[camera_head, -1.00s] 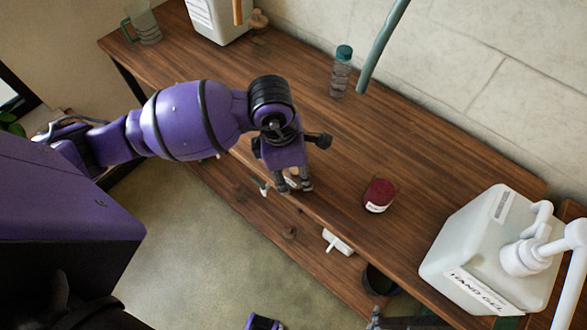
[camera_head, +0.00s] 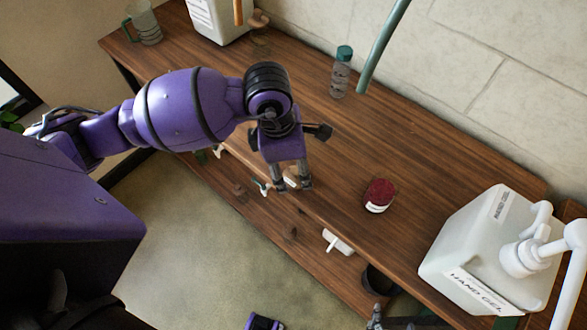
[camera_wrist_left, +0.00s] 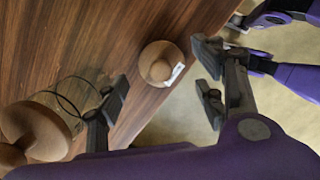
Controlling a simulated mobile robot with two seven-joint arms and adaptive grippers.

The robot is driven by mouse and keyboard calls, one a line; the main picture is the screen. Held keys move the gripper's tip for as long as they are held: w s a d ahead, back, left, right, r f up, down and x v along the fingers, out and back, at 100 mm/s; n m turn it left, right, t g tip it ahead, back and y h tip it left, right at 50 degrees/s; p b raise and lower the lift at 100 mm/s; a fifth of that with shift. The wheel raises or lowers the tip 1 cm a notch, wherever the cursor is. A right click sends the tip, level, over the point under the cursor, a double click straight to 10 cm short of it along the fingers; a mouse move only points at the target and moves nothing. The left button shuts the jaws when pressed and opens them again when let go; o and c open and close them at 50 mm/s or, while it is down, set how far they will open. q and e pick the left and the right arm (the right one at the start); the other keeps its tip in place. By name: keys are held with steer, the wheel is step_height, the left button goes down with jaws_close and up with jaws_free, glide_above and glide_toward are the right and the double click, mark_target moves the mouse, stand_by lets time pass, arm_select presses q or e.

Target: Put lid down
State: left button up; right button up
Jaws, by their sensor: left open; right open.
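A small round wooden lid (camera_wrist_left: 160,62) with a knob and a white tag shows in the left wrist view. It appears to lie on the table near its front edge, between and beyond my left fingers. In the head view, only a pale spot, possibly its tag, shows between those fingers. My left gripper (camera_head: 292,186) is open over the table's front edge; its separated fingers also show in the left wrist view (camera_wrist_left: 162,84). My right gripper (camera_head: 378,318) is partly visible at the bottom of the head view, cut off by the frame.
The wooden table (camera_head: 330,145) has free room around a dark red jar (camera_head: 378,194). A hand gel bucket (camera_head: 478,255) stands at right. A clear bottle (camera_head: 341,72), another bucket (camera_head: 218,15), a wooden-topped item (camera_head: 257,18) and a glass mug (camera_head: 144,22) stand farther back.

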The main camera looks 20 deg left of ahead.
mark_target(286, 177)
arm_select(q)
step_height(286, 177, up, 9)
steer(key=a, duration=0.1)
steer(key=shift+s, duration=0.35)
steer(key=shift+a+r, duration=0.1)
